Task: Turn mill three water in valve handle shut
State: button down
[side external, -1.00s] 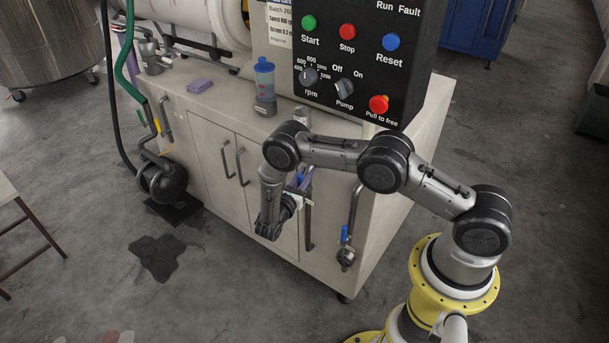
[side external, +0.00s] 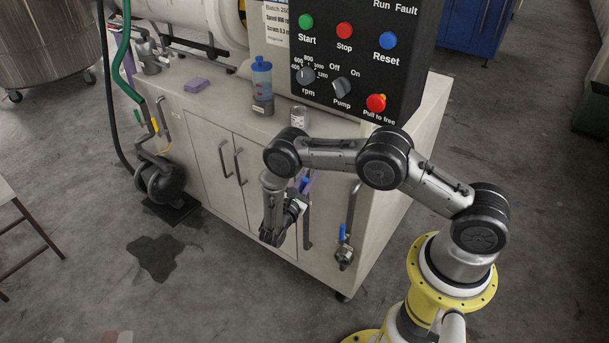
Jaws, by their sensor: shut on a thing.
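A blue valve handle (side external: 305,184) shows at the front of the pale mill cabinet (side external: 198,170), beside a vertical grey pipe (side external: 307,232). My gripper (side external: 301,193) reaches up and right from the wrist to this handle and is shut on it. The jaws are small and dark here, and the valve body behind them is mostly hidden. A second blue valve handle (side external: 343,233) stands roughly upright on another pipe to the right, apart from my gripper. I cannot read any label that tells which valve is which.
The black control panel (side external: 365,60) overhangs the cabinet above my arm. A blue-capped bottle (side external: 262,85), a small jar (side external: 299,117) and a purple sponge (side external: 197,84) stand on the cabinet top. A dark wet patch (side external: 157,256) lies on the open floor at left.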

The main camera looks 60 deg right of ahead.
jog(key=s+f+m+g, duration=0.1)
jog(key=m, duration=0.3)
jog(key=s+f+m+h, duration=0.1)
jog(key=s+m, duration=0.1)
jog(key=m, duration=0.2)
jog(key=s+f+m+g, duration=0.1)
jog(key=m, duration=0.3)
jog(key=shift+s+f+g+h, duration=0.15)
jog(key=shift+f+g+h, duration=0.15)
jog(key=shift+f+h, duration=0.1)
jog(key=shift+s+f+m+g, duration=0.1)
jog(key=shift+f+m+g, duration=0.25)
jog(key=shift+m, duration=0.75)
jog(key=shift+s+f+m+g, duration=0.15)
jog(key=shift+f+m, duration=0.3)
jog(key=shift+m, duration=0.65)
jog(key=shift+w, duration=0.1)
jog(key=c, duration=0.8)
grip_release()
jog(key=a+f, duration=0.1)
jog(key=a, duration=0.8)
jog(key=a+f, duration=0.1)
jog(key=a, duration=0.3)
jog(key=shift+a+f, duration=0.3)
jog(key=shift+f, duration=0.05)
